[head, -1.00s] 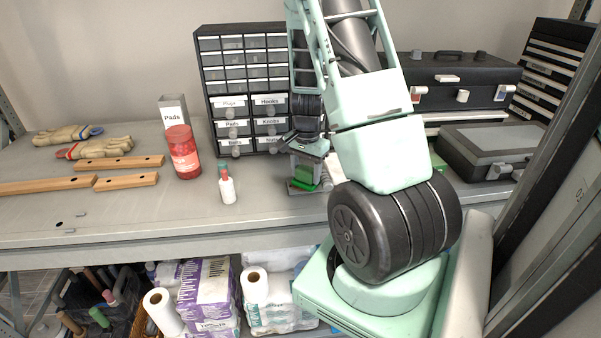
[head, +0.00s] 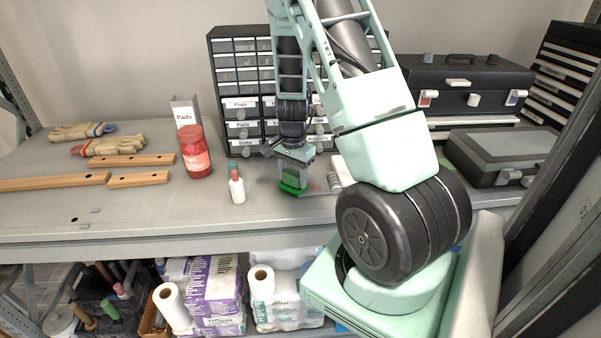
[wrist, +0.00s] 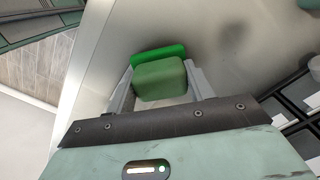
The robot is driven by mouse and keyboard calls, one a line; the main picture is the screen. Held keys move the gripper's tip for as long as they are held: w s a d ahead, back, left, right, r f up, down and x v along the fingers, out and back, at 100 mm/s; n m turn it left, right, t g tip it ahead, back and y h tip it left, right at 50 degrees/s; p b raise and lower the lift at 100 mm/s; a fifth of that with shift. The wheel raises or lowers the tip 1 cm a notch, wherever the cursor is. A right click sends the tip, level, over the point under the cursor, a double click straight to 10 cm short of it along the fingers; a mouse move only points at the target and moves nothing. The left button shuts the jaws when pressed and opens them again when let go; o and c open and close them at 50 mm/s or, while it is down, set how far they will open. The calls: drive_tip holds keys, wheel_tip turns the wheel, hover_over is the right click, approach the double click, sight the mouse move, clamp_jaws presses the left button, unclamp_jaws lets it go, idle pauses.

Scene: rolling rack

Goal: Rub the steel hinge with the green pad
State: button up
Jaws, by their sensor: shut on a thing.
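The green pad (head: 292,187) is a dark green block with a brighter green face. My gripper (head: 291,180) is shut on it and points down at the bench, with the pad low at the surface. In the wrist view the pad (wrist: 160,80) sits between the two fingers. A flat grey piece with reddish marks, seemingly the steel hinge (head: 316,187), lies on the bench just right of the pad. The pad hides part of it, and I cannot tell whether they touch. The hinge cannot be made out in the wrist view.
Drawers (head: 235,75) rise behind. A pale block (head: 341,171) and a dark case (head: 497,157) are right. The front left bench is mostly clear.

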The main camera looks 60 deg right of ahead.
sight(287, 173)
drive_tip(key=shift+w+a, duration=0.6)
drive_tip(key=shift+r+p, duration=2.7)
drive_tip(key=shift+r, duration=0.35)
drive_tip(key=shift+r, duration=0.1)
drive_tip(key=shift+r+p, duration=0.25)
drive_tip(key=shift+p, duration=0.05)
wheel_tip(287, 173, up, 3)
drive_tip(key=shift+s+p, duration=0.1)
drive_tip(key=shift+p, duration=1.05)
drive_tip(key=shift+f, duration=0.1)
drive_tip(key=shift+f, duration=0.1)
